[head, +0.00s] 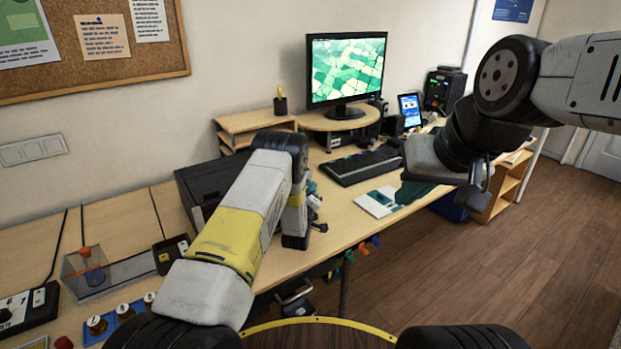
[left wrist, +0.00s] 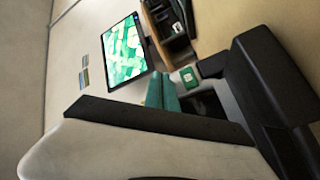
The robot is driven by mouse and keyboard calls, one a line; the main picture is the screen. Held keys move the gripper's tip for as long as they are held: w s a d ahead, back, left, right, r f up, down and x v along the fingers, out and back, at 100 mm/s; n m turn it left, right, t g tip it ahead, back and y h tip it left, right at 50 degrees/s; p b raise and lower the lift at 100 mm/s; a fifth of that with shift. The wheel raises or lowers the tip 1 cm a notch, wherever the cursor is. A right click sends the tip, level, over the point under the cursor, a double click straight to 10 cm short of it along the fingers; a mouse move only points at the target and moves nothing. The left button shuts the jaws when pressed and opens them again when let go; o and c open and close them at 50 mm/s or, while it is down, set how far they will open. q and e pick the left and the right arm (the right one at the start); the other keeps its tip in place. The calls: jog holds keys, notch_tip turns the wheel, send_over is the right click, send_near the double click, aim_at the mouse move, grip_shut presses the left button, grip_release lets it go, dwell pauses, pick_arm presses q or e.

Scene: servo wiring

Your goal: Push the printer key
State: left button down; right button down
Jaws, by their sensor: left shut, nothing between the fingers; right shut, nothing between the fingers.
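A dark boxy machine that looks like the printer (head: 205,182) sits on the desk, partly hidden behind my left arm. I cannot make out its key. My left gripper (head: 313,190) is just right of it, above the desk edge, mostly hidden by its own wrist. In the left wrist view its two teal fingers (left wrist: 162,92) are together, with nothing between them. My right gripper (head: 415,191) hangs near the desk's front edge at the right, well away from the printer; its teal fingers are shut and empty.
A monitor (head: 346,70) stands on a wooden riser behind a black keyboard (head: 362,166). A white and teal card (head: 378,202) lies at the front edge. A clear bin (head: 105,273) and a switch box (head: 27,308) are at the left. Floor at the right is clear.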

pick_arm(q)
jog(key=shift+w+a, duration=0.15)
dwell(0.4)
jog(key=shift+w+a, duration=0.15)
jog(key=shift+w, duration=0.05)
dwell(0.4)
jog(key=shift+s, duration=0.1)
jog(key=shift+s+d, duration=0.25)
jog(key=shift+d, duration=0.05)
jog(key=s+d, duration=0.3)
jog(key=s, duration=0.2)
jog(key=shift+d, duration=0.25)
dwell(0.4)
